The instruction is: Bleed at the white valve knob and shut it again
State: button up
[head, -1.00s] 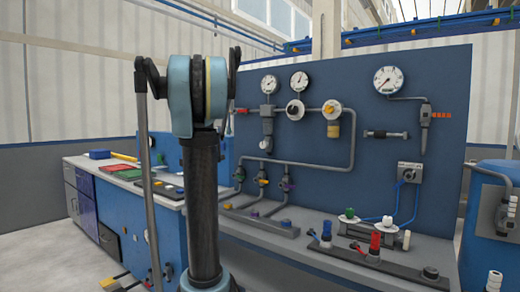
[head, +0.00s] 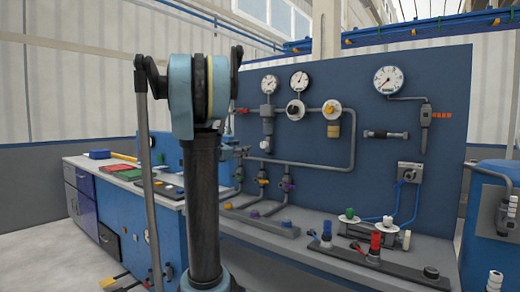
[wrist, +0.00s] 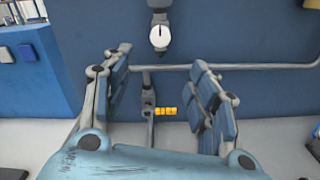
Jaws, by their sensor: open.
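The white valve knob (head: 265,146) sits at the lower end of a dark grey fitting on the blue panel, under the left gauge. In the wrist view the white knob (wrist: 159,38) is round with a dark pointer mark and shows beyond my gripper (wrist: 160,95), near the top middle. My gripper's two blue fingers are spread apart with nothing between them. They look apart from the knob. In the head view my gripper (head: 236,150) shows only in part, left of the knob, with my arm hiding the rest.
A grey pipe (wrist: 250,66) runs across the panel below the knob. A yellow-handled valve (wrist: 165,112) shows between the fingers, farther off. More valves stand along the bench (head: 330,240). A blue cabinet (wrist: 35,75) is at the left.

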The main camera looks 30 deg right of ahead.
aim_at(262, 145)
jog(key=x, duration=1.7)
jog(key=shift+w+d, duration=0.1)
jog(key=c, duration=1.1)
jog(key=shift+o, duration=0.2)
